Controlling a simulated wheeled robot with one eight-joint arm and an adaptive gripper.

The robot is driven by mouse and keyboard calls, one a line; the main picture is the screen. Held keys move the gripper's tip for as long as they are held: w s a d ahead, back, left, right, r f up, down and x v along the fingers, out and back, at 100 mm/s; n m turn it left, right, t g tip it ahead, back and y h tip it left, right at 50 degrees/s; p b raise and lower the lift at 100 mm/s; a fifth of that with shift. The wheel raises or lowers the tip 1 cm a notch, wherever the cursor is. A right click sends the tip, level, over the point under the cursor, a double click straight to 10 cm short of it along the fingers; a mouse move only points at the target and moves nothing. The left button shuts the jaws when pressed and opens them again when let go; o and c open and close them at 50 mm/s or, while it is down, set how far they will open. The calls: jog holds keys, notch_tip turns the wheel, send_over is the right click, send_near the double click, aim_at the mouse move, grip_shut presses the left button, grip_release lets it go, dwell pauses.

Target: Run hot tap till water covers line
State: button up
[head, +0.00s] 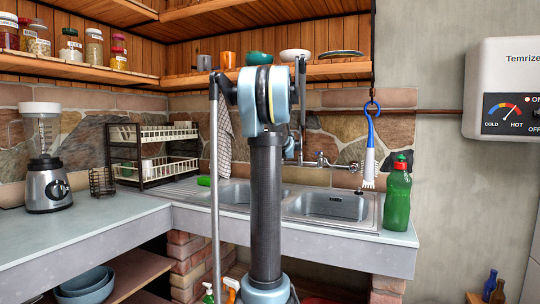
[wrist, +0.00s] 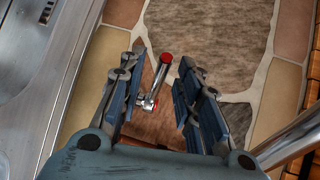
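The hot tap's metal handle (wrist: 161,76), with a red end cap and a red ring at its base, shows in the wrist view against the stone wall. My gripper (wrist: 162,62) is open, with one finger on each side of the handle; contact cannot be told. In the head view my arm hides most of the gripper. Part of the wall tap (head: 322,160) shows right of my arm. The steel sink (head: 373,212) has two basins, partly hidden by my arm. The visible part of the right basin (head: 335,205) shows no clear water. No fill line can be made out.
A green bottle (head: 397,200) stands right of the sink, and a blue-and-white brush (head: 370,150) hangs above. A dish rack (head: 155,155) and blender (head: 46,170) stand left. A shelf (head: 340,70) with bowls overhangs. A heater (head: 505,85) hangs on the right wall.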

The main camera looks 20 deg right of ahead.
jog(key=v, duration=0.9)
jog(key=shift+f, duration=0.1)
